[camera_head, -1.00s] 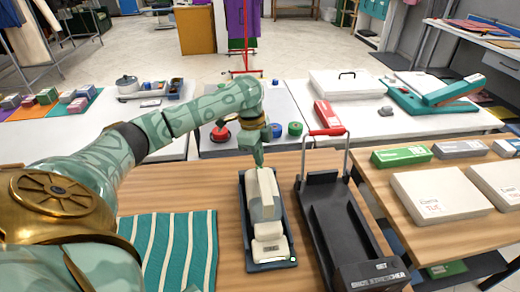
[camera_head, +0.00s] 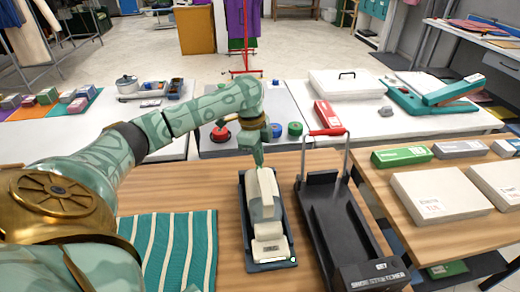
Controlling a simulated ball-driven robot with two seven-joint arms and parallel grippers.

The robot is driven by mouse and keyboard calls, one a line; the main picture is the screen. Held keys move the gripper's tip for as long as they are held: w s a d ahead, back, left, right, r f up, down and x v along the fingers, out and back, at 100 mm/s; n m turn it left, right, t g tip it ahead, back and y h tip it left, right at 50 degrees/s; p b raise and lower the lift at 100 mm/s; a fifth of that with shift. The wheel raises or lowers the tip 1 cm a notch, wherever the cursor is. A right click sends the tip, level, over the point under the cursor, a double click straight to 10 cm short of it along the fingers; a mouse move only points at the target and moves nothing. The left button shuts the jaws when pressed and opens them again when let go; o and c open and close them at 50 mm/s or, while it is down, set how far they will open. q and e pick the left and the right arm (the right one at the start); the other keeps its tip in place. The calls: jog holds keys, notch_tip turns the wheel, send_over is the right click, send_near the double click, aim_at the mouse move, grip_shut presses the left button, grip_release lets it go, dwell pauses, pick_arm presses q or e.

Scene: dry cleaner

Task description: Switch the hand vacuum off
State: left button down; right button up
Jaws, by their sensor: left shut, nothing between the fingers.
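The hand vacuum (camera_head: 264,205) is a cream-coloured unit lying in a dark blue-grey tray (camera_head: 246,222) on the wooden table, right of the striped cloth. My left arm reaches in from the left, and my left gripper (camera_head: 259,161) points down at the far end of the vacuum. Its fingers are shut and empty, at or just above the vacuum's far top; I cannot tell whether they touch it. No switch can be clearly made out, and the fingers cover part of the far end. My right gripper is not in view.
A black shoe stretcher frame (camera_head: 338,220) with an upright metal handle and red grip stands close right of the tray. A teal striped cloth (camera_head: 170,245) lies to the left. White boxes (camera_head: 436,195) sit on the right table. Red, green and blue round items stand behind the gripper.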

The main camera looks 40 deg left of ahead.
pick_arm(q)
jog(key=shift+f, duration=0.85)
dwell(0.6)
notch_tip(320, 180, up, 3)
jog(key=p, duration=0.3)
notch_tip(320, 180, up, 4)
jog(key=p, duration=0.6)
dwell(0.4)
